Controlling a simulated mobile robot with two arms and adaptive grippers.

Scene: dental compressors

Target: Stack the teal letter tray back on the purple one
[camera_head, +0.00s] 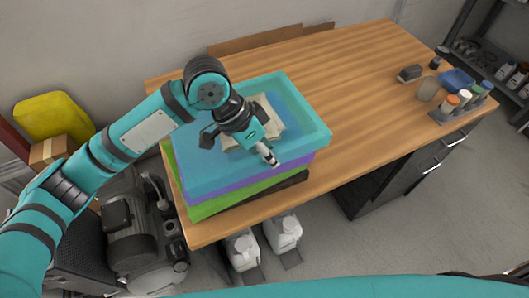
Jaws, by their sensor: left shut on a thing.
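The teal letter tray (300,110) is at the left end of the wooden table, over the purple tray (300,166). Papers (270,112) lie inside it. The teal tray's right end reaches a little past the purple one; I cannot tell whether it rests fully on it or is slightly raised. My left gripper (267,155) is over the teal tray, shut on its near wall. My left arm and wrist hide part of the tray's far and left side. My right gripper is not in view.
A green tray (215,204) and a dark tray (292,181) lie under the purple one on the table (370,75). Small bottles (464,97), a blue dish (456,80) and a dark block (410,73) stand at the table's right end. The table's middle is clear.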

